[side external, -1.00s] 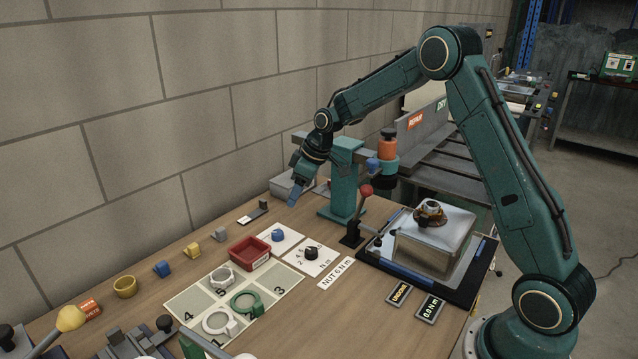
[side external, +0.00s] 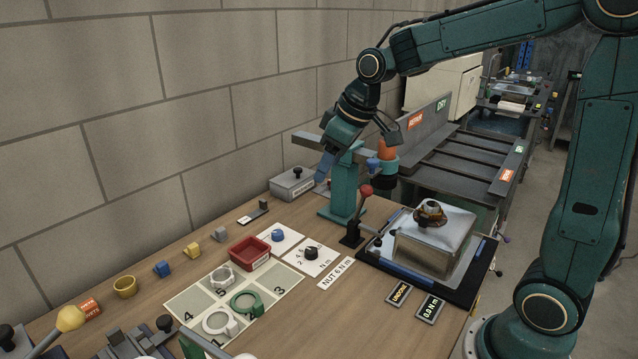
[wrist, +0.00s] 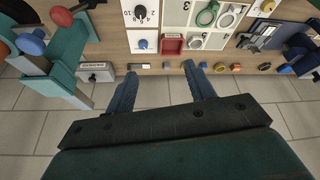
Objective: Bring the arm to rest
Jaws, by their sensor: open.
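My gripper (side external: 324,168) hangs in the air near the wall, in front of the upper part of the teal press stand (side external: 345,188) in the side view. In the wrist view its two blue fingers (wrist: 160,80) are spread apart with nothing between them. They show over the wall side of the bench (wrist: 160,58), near its edge. My arm is bent and reaches in from the right. Nothing is held.
The teal press with its red-knobbed lever (side external: 365,191) stands close to my gripper. A red tray (side external: 250,253), a numbered mat (side external: 180,301) and small blocks lie on the bench. A metal box (side external: 436,245) stands right. The block wall is close behind.

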